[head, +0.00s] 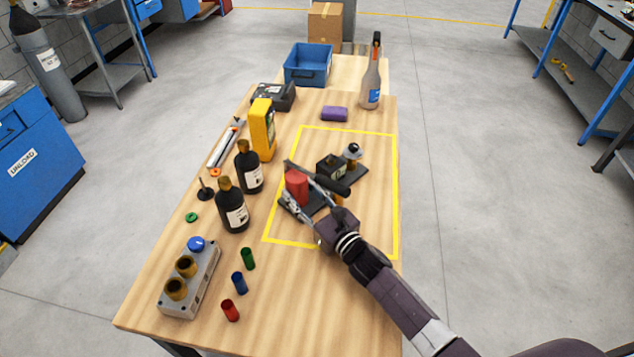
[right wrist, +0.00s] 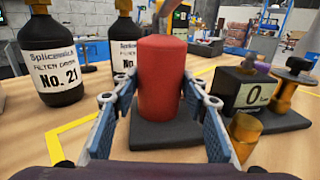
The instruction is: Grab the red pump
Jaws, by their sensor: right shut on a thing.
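The red pump (head: 297,186) is an upright red cylinder on a dark flat base inside the yellow-taped rectangle on the table. In the right wrist view the red pump (right wrist: 162,75) fills the middle, and its lower end meets the dark base (right wrist: 150,136). My right gripper (head: 292,184) reaches in from the lower right. Its two fingers are shut on the red pump, one on each side, as the right wrist view (right wrist: 160,104) also shows. My left gripper is not in view.
A black gauge box (head: 330,167) and a brass-bodied part (head: 352,152) stand close on the right. Two dark bottles (head: 232,208) stand to the left. Several small coloured cylinders (head: 239,283) stand in front. The taped area's right front is clear.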

